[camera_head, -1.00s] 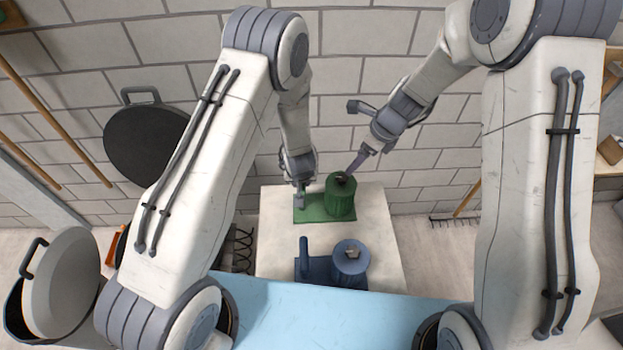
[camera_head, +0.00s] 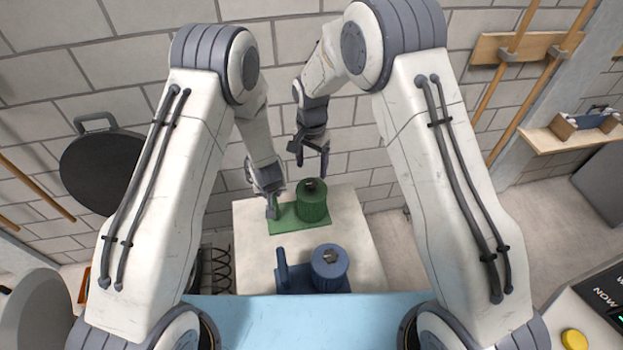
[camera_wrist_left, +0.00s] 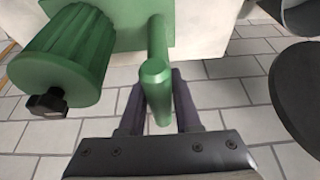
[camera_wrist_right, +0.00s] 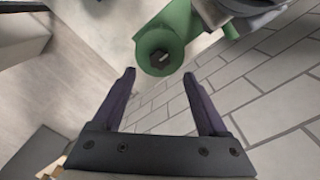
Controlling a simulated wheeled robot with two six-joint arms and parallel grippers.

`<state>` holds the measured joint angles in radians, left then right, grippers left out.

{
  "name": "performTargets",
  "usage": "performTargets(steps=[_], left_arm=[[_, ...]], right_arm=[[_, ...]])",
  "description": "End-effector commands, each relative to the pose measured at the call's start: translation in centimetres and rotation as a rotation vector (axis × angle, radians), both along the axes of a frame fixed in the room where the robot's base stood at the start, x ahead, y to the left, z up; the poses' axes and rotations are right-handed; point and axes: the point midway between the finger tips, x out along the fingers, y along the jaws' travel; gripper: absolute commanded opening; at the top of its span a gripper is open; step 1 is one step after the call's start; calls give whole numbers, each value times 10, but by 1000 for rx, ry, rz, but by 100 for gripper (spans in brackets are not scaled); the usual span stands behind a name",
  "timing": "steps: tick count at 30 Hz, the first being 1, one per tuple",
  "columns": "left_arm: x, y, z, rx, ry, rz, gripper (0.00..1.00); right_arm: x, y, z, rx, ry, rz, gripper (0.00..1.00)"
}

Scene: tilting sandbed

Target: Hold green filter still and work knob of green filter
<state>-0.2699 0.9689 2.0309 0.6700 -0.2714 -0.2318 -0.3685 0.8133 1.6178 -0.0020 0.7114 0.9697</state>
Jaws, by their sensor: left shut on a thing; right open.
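The green filter is a ribbed green cylinder (camera_head: 314,207) on a green base plate (camera_head: 290,224), with a green post handle beside it. In the left wrist view the post (camera_wrist_left: 157,70) stands between the fingers of my left gripper (camera_wrist_left: 160,85), which is shut on it. The filter's dark knob (camera_head: 310,185) is on the cylinder's top; it also shows in the left wrist view (camera_wrist_left: 47,103). My right gripper (camera_head: 312,163) is open and empty just above the knob, apart from it. In the right wrist view the knob (camera_wrist_right: 160,59) lies beyond and between the open fingertips (camera_wrist_right: 159,76).
A similar blue filter (camera_head: 330,260) with a blue post (camera_head: 282,265) stands nearer me on the same pale block (camera_head: 362,230). A brick wall (camera_head: 352,160) is close behind. A dark round pan (camera_head: 95,170) hangs at the left. A light blue surface (camera_head: 310,312) lies in front.

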Motion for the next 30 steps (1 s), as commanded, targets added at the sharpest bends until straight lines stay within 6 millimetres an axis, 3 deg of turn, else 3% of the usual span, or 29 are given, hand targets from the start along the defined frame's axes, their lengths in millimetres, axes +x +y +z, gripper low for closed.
performTargets(steps=[3,9,22,23,28,30], left_arm=[[1,0,1,0,-2,1,0],[1,0,1,0,-2,1,0],[1,0,1,0,-2,1,0],[1,0,1,0,-2,1,0],[1,0,1,0,-2,1,0],[1,0,1,0,-2,1,0]], right_arm=[[-1,0,-25,-1,4,-2,76],[0,0,-53,1,1,-3,76],[0,0,-63,2,-1,-4,76],[0,0,-63,2,-1,-4,68],[0,0,-63,2,-1,-4,3],[0,0,-63,2,-1,-4,0]])
